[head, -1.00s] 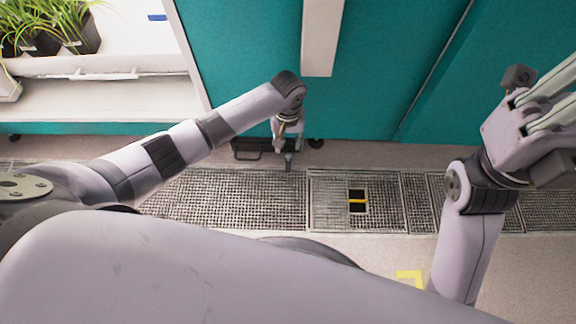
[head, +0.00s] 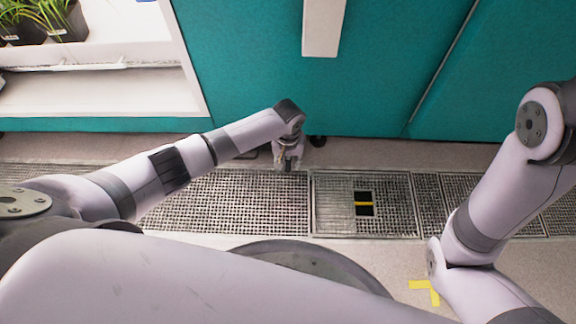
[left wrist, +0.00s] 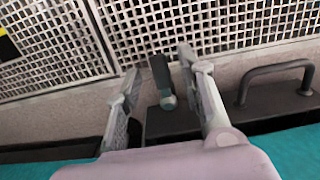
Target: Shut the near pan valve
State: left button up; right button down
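The valve shows in the left wrist view as a short dark lever (left wrist: 161,72) with a rounded greyish end, above a black pan (left wrist: 268,112) with a bar handle (left wrist: 272,72). My left gripper (left wrist: 158,62) is open, with one finger on each side of the lever. I see gaps between lever and fingers, so it does not look gripped. In the head view my left gripper (head: 288,163) points down at the floor by the teal cabinet (head: 390,70). It hides the lever and most of the pan there. My right gripper is outside the view.
A floor grating (head: 240,203) runs along the cabinet front, with a dark opening crossed by a yellow strip (head: 364,204). Yellow tape (head: 428,288) marks the floor at the lower right. Potted plants (head: 62,22) stand on a shelf at the upper left.

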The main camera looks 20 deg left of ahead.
pick_arm(q)
jog(key=shift+f, duration=0.25)
jog(key=shift+c, duration=0.2)
grip_shut()
dwell(0.3)
